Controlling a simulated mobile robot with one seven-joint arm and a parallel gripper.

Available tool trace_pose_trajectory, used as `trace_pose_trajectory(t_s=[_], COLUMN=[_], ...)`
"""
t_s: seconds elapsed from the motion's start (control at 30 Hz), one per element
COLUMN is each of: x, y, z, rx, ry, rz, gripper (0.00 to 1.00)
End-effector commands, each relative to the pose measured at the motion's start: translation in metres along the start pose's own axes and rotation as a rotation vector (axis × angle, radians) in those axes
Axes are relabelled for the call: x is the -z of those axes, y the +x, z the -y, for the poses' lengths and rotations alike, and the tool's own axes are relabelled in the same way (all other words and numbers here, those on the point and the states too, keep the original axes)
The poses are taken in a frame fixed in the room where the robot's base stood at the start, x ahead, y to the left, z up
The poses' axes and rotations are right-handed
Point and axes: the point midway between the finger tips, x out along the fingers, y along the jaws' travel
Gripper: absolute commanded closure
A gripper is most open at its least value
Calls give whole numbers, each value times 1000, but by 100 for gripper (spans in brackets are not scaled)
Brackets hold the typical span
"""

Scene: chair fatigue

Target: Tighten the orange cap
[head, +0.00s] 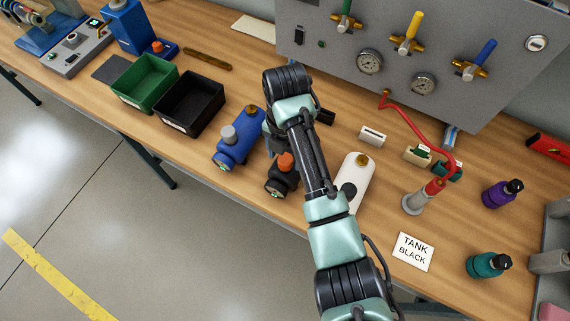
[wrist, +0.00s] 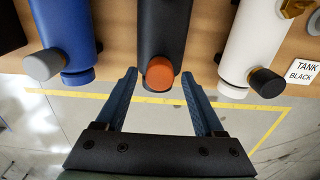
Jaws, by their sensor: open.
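The orange cap (head: 286,161) sits on the black tank (head: 280,182), partly hidden behind my arm in the head view. In the wrist view the orange cap (wrist: 159,73) is at the near end of the black tank (wrist: 163,28). My gripper (wrist: 163,77) is open, with one blue finger on each side of the cap and a gap on both sides. I cannot tell whether the fingertips are level with the cap. In the head view my arm hides most of the gripper.
A blue tank (head: 238,137) with a grey cap lies to the left, and a white tank (head: 353,183) with a black cap to the right. A card reading TANK BLACK (head: 413,251) lies on the bench. Green (head: 145,82) and black bins (head: 190,103) stand at left.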

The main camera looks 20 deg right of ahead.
Motion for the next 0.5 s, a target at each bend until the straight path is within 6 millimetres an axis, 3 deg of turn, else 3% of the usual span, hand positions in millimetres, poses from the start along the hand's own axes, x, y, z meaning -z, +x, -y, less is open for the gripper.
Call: trace_pose_trajectory(t_s=[0.13,0.5], x=[0,0], y=[15,15], z=[0,0], rx=[0,0], ry=[1,-5], rz=[0,1], gripper=[30,30])
